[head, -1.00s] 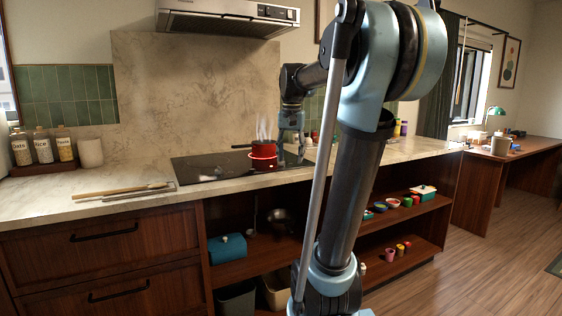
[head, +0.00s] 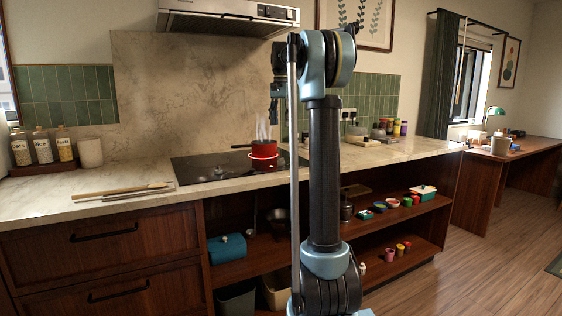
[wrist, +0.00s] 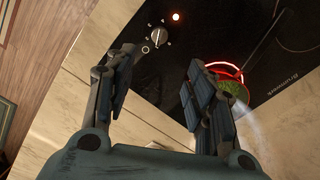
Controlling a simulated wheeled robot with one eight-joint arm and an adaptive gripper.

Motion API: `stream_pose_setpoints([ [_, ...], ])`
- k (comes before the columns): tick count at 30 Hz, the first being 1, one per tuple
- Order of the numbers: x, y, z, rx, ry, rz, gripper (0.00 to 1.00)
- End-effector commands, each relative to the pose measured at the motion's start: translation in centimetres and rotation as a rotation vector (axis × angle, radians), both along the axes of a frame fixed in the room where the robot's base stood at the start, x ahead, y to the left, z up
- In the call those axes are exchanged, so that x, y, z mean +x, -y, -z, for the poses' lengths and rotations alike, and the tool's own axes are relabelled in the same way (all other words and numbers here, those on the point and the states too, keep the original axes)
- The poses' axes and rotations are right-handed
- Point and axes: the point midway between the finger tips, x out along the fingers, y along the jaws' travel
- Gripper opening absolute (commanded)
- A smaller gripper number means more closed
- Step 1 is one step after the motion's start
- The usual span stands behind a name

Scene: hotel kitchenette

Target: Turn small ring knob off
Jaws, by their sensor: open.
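The knob (wrist: 156,36) shows in the wrist view as a small pale dial with marks around it on the black cooktop's edge. A red light (wrist: 176,16) glows beside it. My gripper (wrist: 162,76) is open and empty, its fingers apart, with the knob beyond the left fingertip; I see no contact. The red pot (head: 263,153) stands steaming on a glowing red ring and also shows in the wrist view (wrist: 236,90). In the head view my fingers are mostly hidden behind my arm, and the knob is too small to make out.
The black cooktop (head: 205,168) is set into a pale stone counter (head: 130,178). A range hood (head: 228,16) hangs above it. Wooden utensils (head: 122,191) lie to its left, and jars (head: 42,146) stand farther left. Open shelves with crockery are below the counter.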

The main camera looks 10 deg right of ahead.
Motion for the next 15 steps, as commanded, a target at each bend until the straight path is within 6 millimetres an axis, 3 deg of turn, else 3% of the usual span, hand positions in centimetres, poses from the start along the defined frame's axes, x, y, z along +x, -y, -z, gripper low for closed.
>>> stream_pose_setpoints([
  [15, -0.1, 0.0, 8.3, 0.0, 0.0, -0.001, 0.49],
])
